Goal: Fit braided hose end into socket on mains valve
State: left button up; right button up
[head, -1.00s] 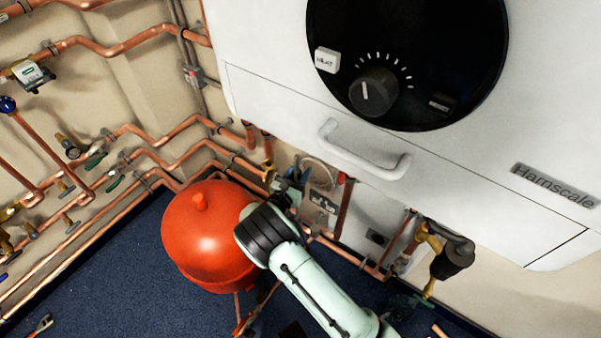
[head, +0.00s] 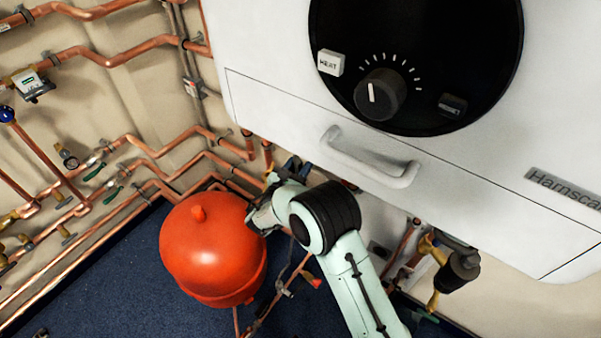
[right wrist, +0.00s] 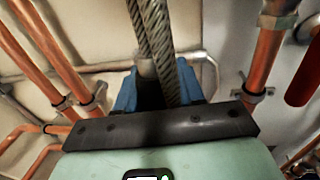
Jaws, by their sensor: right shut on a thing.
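My right gripper (head: 290,168) is in the head view, under the lower edge of the white boiler and above the red vessel. In the right wrist view its blue fingers (right wrist: 158,85) are shut on the grey braided hose (right wrist: 160,35). Two braided lengths run up from between the fingers. A pale metal collar (right wrist: 147,68) shows on the left length. The hose cannot be made out in the head view. I cannot identify the mains valve or its socket for certain in either view. My left gripper is not in view.
The white boiler (head: 290,115) with its handle (head: 365,160) overhangs the arm. The red vessel (head: 212,245) stands close left. Copper pipes (head: 120,160) line the wall. A brass and black fitting (head: 455,268) hangs at the right. Pipes flank the gripper in the wrist view (right wrist: 265,55).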

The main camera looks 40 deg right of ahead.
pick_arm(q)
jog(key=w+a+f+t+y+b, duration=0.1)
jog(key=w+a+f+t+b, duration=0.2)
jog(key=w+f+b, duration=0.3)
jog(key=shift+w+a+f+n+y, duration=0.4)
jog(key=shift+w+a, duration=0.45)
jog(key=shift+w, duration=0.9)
pick_arm(e)
jog(key=shift+w+a+f+n+t+y, duration=0.6)
jog(key=shift+w+t, duration=0.25)
jog(key=shift+w, duration=1.3)
jog(key=shift+w+a+f+n+t+y, duration=0.35)
jog(key=shift+w+f+n+t+y, duration=0.45)
jog(key=shift+w, duration=1.3)
jog(key=shift+w+a+f+n+t+y, duration=0.3)
jog(key=shift+w+a+f+n+t, duration=0.45)
jog(key=shift+w, duration=1.4)
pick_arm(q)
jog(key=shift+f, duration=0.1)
pick_arm(e)
jog(key=shift+d+r, duration=0.25)
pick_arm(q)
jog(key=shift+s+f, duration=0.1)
pick_arm(e)
jog(key=shift+f, duration=0.1)
